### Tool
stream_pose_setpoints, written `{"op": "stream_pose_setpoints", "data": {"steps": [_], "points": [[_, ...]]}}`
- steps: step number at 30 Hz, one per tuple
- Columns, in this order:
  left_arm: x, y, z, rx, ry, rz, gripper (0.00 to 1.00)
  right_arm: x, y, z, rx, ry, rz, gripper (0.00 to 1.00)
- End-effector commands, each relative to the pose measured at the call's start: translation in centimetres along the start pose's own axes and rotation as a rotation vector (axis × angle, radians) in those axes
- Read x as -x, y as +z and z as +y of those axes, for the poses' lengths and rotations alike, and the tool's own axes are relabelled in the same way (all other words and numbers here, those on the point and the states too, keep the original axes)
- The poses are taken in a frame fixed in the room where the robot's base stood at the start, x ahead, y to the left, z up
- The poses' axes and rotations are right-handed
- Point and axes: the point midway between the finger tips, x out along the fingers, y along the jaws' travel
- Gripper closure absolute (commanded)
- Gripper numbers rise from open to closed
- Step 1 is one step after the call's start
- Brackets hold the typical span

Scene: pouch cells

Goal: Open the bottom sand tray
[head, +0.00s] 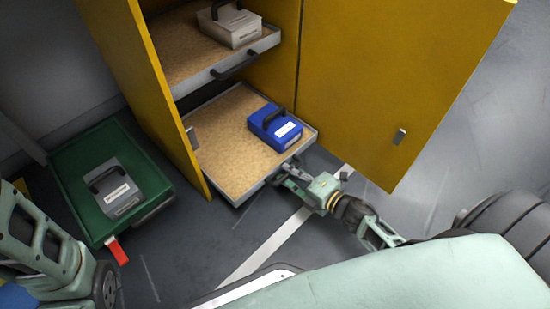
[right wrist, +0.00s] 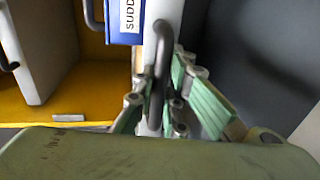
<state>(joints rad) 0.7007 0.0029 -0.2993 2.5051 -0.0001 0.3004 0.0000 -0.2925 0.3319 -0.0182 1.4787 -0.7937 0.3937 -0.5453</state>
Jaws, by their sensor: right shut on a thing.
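The bottom sand tray (head: 215,137) is a shallow grey-rimmed tray of tan sand, low in the yellow cabinet (head: 350,80). It stands drawn out, its front edge past the cabinet's opening. A blue case (head: 275,128) with a dark handle stands on it at the right. My right gripper (head: 287,173) is at the tray's front edge, shut on its handle. In the right wrist view the dark handle (right wrist: 159,75) runs between the fingers of the gripper (right wrist: 157,102), against the pale tray front (right wrist: 160,22). My left arm shows at lower left, but its gripper does not.
An upper sand tray (head: 185,72) holds a pale grey case (head: 232,26). Both yellow doors stand open, the right one close to my right arm. A green crate (head: 70,160) with a grey case (head: 115,190) is on the floor at left. Floor before the tray is clear.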

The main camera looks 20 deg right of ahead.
Motion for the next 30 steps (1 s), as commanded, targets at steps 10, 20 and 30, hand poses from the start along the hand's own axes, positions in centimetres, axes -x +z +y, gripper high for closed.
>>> {"op": "stream_pose_setpoints", "data": {"steps": [10, 20, 30], "points": [[-1.2, 1.0, -0.3, 0.002, -0.002, -0.010, 0.60, 6.1, 0.0, -1.1, 0.000, -0.001, 0.000, 1.00], [-1.4, 1.1, -0.3, 0.003, -0.004, -0.009, 0.60, 7.8, 0.0, -1.5, 0.001, 0.002, 0.001, 1.00], [-1.2, 0.9, -0.4, 0.004, -0.007, -0.011, 0.60, 7.8, 0.0, -1.5, 0.001, 0.002, 0.000, 0.87]]}}
